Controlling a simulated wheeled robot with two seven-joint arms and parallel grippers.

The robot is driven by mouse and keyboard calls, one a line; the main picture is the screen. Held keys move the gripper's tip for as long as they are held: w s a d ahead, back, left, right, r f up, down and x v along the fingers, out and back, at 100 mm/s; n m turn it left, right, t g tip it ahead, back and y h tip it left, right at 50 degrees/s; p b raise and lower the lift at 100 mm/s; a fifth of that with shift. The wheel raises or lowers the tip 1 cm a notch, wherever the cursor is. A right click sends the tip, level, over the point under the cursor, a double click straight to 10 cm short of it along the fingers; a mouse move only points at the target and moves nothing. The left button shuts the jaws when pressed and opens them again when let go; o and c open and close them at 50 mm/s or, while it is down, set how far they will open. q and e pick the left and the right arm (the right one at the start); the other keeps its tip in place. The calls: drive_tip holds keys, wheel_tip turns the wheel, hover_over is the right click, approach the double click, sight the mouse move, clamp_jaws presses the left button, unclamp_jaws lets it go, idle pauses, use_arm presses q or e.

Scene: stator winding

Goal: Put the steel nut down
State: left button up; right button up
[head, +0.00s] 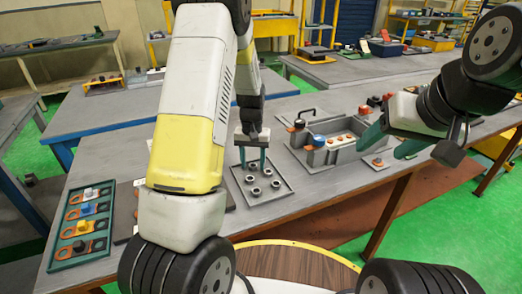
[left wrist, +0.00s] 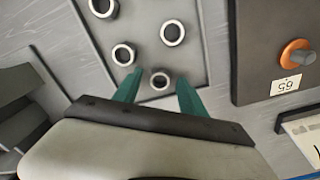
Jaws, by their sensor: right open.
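Several steel nuts stand on a grey tray (head: 282,196) on the table. One steel nut (left wrist: 160,81) lies near the tray's edge, between the teal fingertips of my left gripper (left wrist: 159,84). In the left wrist view a gap shows on both sides of this nut, so the fingers are open and not closed on it. In the head view my left gripper (head: 252,161) points down at the tray's far side. My right gripper (head: 393,143) is open and empty, above the table at the right.
Other nuts (left wrist: 172,33) stand close to the left fingers. A grey fixture box (head: 335,153) with knobs and a handle is right of the tray. A teal tray (head: 82,253) with orange-ringed parts lies at the left. A dark plate with an orange ring (left wrist: 294,50) is beside the nut tray.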

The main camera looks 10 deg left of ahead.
use_arm(q)
wheel_tip(320, 180, up, 12)
drive_tip(key=s+r+t+h, duration=0.2)
drive_tip(key=s+r+t, duration=0.1)
drive_tip(key=s+r, duration=0.85)
drive_tip(key=s+d+r+t, duration=0.1)
drive_tip(key=s+r, duration=0.1)
drive_tip(key=s, duration=0.4)
drive_tip(key=s+d+r+m+t, duration=0.1)
drive_tip(key=s+r+t, duration=0.1)
drive_tip(key=s, duration=0.4)
drive_tip(key=shift+s, duration=0.4)
drive_tip(key=shift+d+r, duration=0.1)
